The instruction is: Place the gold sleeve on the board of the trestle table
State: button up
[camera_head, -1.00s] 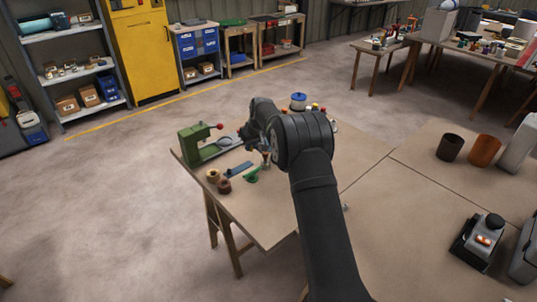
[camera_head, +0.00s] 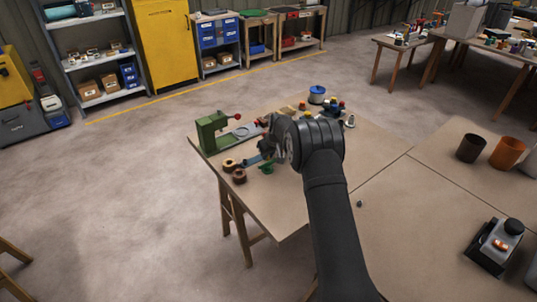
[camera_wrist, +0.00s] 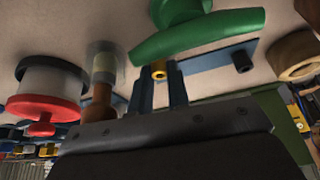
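The gold sleeve (camera_wrist: 158,71) is a small yellow ring between the tips of my gripper (camera_wrist: 160,76) in the wrist view. The dark fingers close on its two sides. Behind it lies a narrow blue plate (camera_wrist: 215,58) with a short dark post at its right end; I cannot tell whether the sleeve touches the plate. In the head view my gripper (camera_head: 268,150) is over the trestle table's board (camera_head: 285,205), beside the blue plate (camera_head: 250,162). The sleeve is too small or hidden there.
A green handled thing (camera_head: 266,168) and brown rings (camera_head: 239,176) stand close to my gripper. A green press (camera_head: 213,132) stands at the board's left edge, a blue-topped spool (camera_head: 317,94) at the back. The board's front part is clear.

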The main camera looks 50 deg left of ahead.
jog(key=shift+o, duration=0.5)
jog(key=shift+r, duration=0.25)
jog(key=v, duration=1.1)
jog(key=shift+d+r, duration=0.15)
jog(key=shift+r, duration=0.25)
jog(key=shift+f, duration=0.1)
jog(key=x, duration=1.2)
jog(key=shift+f, duration=0.2)
notch_tip(320, 180, up, 3)
jog(key=shift+f, duration=0.15)
jog(key=shift+r, duration=0.45)
